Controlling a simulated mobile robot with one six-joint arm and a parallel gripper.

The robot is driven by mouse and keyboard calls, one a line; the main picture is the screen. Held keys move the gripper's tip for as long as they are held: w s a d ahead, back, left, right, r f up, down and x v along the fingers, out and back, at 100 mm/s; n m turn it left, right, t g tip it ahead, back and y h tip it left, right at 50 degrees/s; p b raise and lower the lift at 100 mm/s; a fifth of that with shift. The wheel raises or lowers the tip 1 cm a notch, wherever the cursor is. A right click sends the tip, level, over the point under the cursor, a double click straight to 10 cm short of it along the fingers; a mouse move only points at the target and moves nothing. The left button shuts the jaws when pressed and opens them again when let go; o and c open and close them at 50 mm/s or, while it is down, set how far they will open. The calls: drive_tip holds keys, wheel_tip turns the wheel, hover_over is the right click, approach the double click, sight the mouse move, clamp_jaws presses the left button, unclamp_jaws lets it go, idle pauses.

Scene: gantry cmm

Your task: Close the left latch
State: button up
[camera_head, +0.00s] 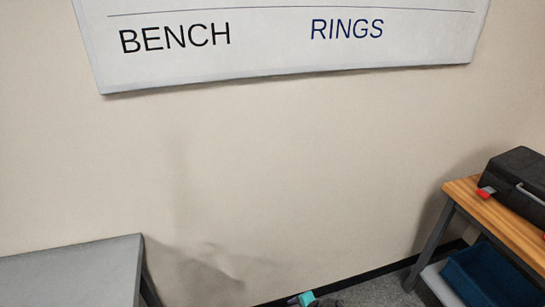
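A black case (518,174) lies on a wooden-topped bench at the right edge and is cut off by the frame. A red latch (486,192) sticks out from its left end and looks swung away from the case body. A second red part (543,236), perhaps the other latch, just shows at the right edge. A grey handle (530,193) runs along the case front between them. My gripper is not recognisable here. A small teal and dark part shows at the bottom edge, too cut off to identify.
The wooden bench (498,226) has dark legs and a lower shelf with a blue bin (490,279). A grey table (75,272) stands at lower left. Grey carpet (385,292) shows between them. A whiteboard (280,45) reading "BENCH" and "RINGS" hangs on the beige wall.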

drive_tip(key=s+f+n+g+h, duration=0.1)
drive_tip(key=s+f+n+g, duration=0.15)
drive_tip(key=s, duration=0.45)
drive_tip(key=s+f+n+g, duration=0.1)
drive_tip(key=s+n+g, duration=0.25)
drive_tip(key=s, duration=0.35)
drive_tip(key=s+d+r+n+g+h, duration=0.3)
drive_tip(key=s+d+n, duration=0.3)
drive_tip(key=s, duration=0.4)
drive_tip(key=shift+s+d+g, duration=0.4)
drive_tip(key=shift+d+g, duration=0.2)
drive_tip(key=shift+d, duration=0.1)
drive_tip(key=c, duration=1.4)
clamp_jaws()
drive_tip(key=shift+a, duration=0.15)
